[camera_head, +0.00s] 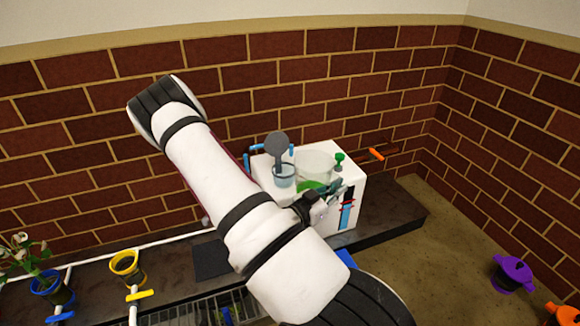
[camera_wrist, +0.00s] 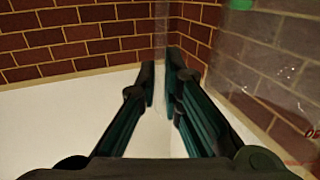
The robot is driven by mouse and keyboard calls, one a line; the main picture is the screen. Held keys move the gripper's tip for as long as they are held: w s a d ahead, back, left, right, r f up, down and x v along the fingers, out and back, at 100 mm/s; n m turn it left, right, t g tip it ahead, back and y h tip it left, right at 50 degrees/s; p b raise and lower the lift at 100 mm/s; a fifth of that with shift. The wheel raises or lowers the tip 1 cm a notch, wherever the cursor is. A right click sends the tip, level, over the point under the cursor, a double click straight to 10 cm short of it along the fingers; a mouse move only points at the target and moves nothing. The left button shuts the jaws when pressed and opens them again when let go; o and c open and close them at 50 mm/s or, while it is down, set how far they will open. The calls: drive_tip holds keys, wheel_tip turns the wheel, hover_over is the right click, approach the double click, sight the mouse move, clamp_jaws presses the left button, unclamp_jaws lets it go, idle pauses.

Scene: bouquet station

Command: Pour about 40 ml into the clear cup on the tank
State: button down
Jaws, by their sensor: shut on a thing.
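The white tank (camera_head: 345,168) stands against the brick wall, right of centre in the head view. On its top are a small bluish clear cup (camera_head: 284,178) and a wider clear vessel (camera_head: 314,164). I cannot tell which the task means, or how much liquid either holds. My gripper (camera_head: 335,187) is at the tank's top, by the wider vessel's front right side. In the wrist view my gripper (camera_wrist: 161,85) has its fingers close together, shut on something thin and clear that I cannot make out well. A clear wall with red marks (camera_wrist: 310,134) shows at the right.
A grey disc on a stem (camera_head: 277,146) rises behind the small cup. A green knob (camera_head: 339,160) stands by the wider vessel. An orange handle (camera_head: 376,154) is right of the tank. A yellow pot (camera_head: 127,266) and a blue flower pot (camera_head: 52,286) stand at left. My arm hides the bench's middle.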

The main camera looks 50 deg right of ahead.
sight(331, 176)
drive_tip(key=shift+r, duration=0.1)
drive_tip(key=shift+w+r+n, duration=0.45)
drive_tip(key=shift+r+n, duration=0.35)
drive_tip(key=shift+r, duration=0.05)
drive_tip(key=shift+w+d+r+n, duration=0.1)
drive_tip(key=shift+w+r+n, duration=0.6)
drive_tip(key=shift+r+n, duration=0.25)
drive_tip(key=w+d+r+n+p, duration=0.1)
drive_tip(key=w+r+n+p, duration=0.6)
drive_tip(key=w+n+p, duration=0.1)
drive_tip(key=shift+w+d+n+t+h, duration=0.2)
drive_tip(key=shift+w+n+t+h, duration=0.1)
drive_tip(key=shift+w+n+h, duration=0.2)
drive_tip(key=shift+w+r+n+p, duration=0.15)
drive_tip(key=shift+w+n+p, duration=0.05)
drive_tip(key=shift+n+p, duration=0.15)
